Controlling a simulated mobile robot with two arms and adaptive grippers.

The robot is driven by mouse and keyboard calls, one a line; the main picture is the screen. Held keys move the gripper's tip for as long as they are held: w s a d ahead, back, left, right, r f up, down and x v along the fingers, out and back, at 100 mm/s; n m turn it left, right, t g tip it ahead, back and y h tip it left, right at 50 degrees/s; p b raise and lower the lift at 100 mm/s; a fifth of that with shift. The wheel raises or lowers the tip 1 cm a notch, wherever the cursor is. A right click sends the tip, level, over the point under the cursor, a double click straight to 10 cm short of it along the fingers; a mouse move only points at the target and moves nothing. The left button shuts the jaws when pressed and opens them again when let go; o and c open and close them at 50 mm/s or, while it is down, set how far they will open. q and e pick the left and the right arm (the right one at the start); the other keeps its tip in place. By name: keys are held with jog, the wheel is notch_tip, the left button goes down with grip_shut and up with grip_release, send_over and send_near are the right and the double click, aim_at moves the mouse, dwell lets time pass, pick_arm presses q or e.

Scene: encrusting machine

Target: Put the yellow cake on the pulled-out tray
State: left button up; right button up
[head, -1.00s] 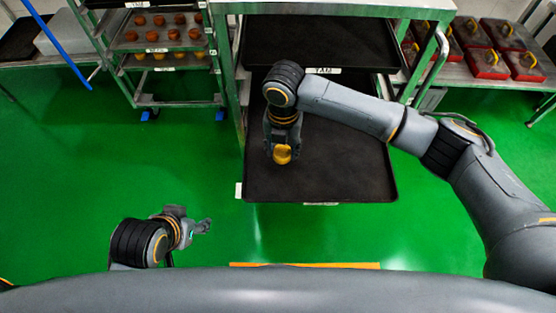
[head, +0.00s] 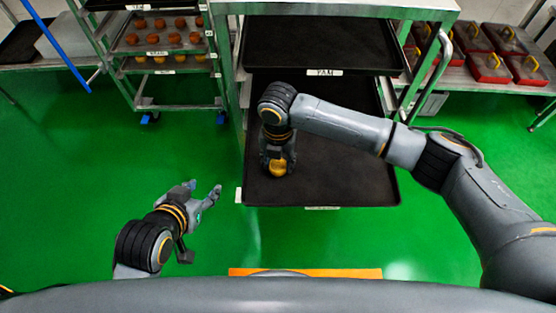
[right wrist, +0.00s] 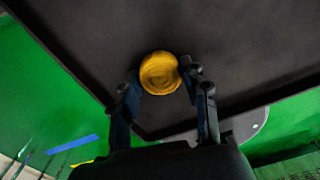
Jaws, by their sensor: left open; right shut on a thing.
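The yellow cake (head: 278,168) is small and round. It is between the fingers of my right gripper (head: 277,166), over the left part of the black pulled-out tray (head: 340,165). The right wrist view shows the cake (right wrist: 160,73) between the fingertips, with the dark tray surface (right wrist: 240,50) behind it. My right gripper is shut on the cake. I cannot tell whether the cake touches the tray. My left gripper (head: 205,192) is open and empty over the green floor, left of the tray.
Another black tray (head: 320,45) sits above in the metal rack. A rack with trays of round brown cakes (head: 160,40) stands at the back left. Red boxes with yellow handles (head: 487,68) are on a shelf at the right. Green floor is clear at the left.

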aim_at(278, 164)
jog(key=o, duration=1.1)
jog(key=shift+o, duration=0.2)
jog(key=shift+r, duration=0.5)
notch_tip(278, 164, up, 5)
jog(key=shift+p, duration=0.95)
pick_arm(q)
jog(key=s+a+f+g+y+p, duration=0.1)
jog(key=s+g, duration=0.4)
jog(key=s, duration=0.5)
jog(key=shift+a+f+g, duration=0.4)
jog(key=shift+a+f, duration=0.5)
jog(key=shift+a, duration=0.25)
pick_arm(e)
notch_tip(278, 164, up, 6)
jog(key=shift+r, duration=0.15)
